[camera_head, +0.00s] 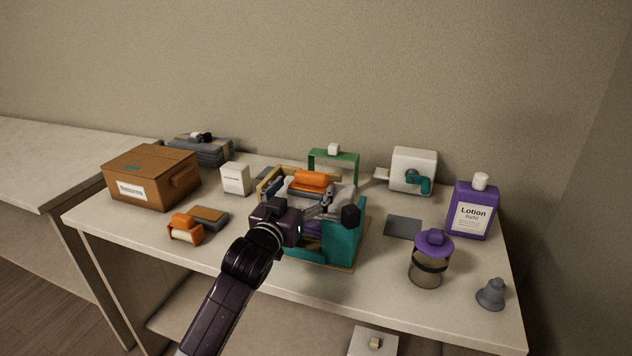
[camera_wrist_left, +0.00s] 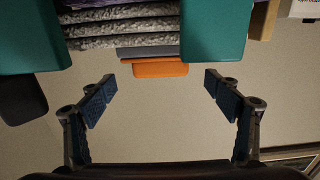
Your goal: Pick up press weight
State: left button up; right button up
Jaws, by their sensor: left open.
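The likely press weight (camera_head: 312,179) is an orange handle on a dark plate, on top of folded grey towels in a teal-sided holder (camera_head: 345,243) at the middle of the table. In the left wrist view its orange part (camera_wrist_left: 160,69) lies ahead, midway between my fingers, beside the grey towels (camera_wrist_left: 125,28). My arm hides part of the holder. My right gripper is out of view.
A brown box (camera_head: 150,180), a white carton (camera_head: 235,179) and an orange-and-grey item (camera_head: 186,229) stand left. A green frame (camera_head: 334,157) is behind. A purple lotion bottle (camera_head: 473,210), a purple-lidded jar (camera_head: 430,262) and a grey bell-shaped item (camera_head: 491,294) stand right.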

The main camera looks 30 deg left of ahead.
aim_at(311, 172)
pick_arm(q)
jog(key=shift+w+a+r+p, duration=0.15)
jog(key=shift+w+r+p, duration=0.15)
jog(key=shift+w, duration=0.3)
jog(key=shift+w+a+r+p, duration=0.15)
jog(key=shift+w+r, duration=0.1)
jog(key=shift+w, duration=0.3)
jog(key=shift+p+x, duration=0.3)
jog(key=shift+x, duration=0.95)
jog(key=shift+w+a+f, duration=0.15)
jog(key=shift+w, duration=0.45)
jog(key=c, duration=2)
jog(key=shift+r, duration=0.25)
jog(key=shift+c, duration=0.9)
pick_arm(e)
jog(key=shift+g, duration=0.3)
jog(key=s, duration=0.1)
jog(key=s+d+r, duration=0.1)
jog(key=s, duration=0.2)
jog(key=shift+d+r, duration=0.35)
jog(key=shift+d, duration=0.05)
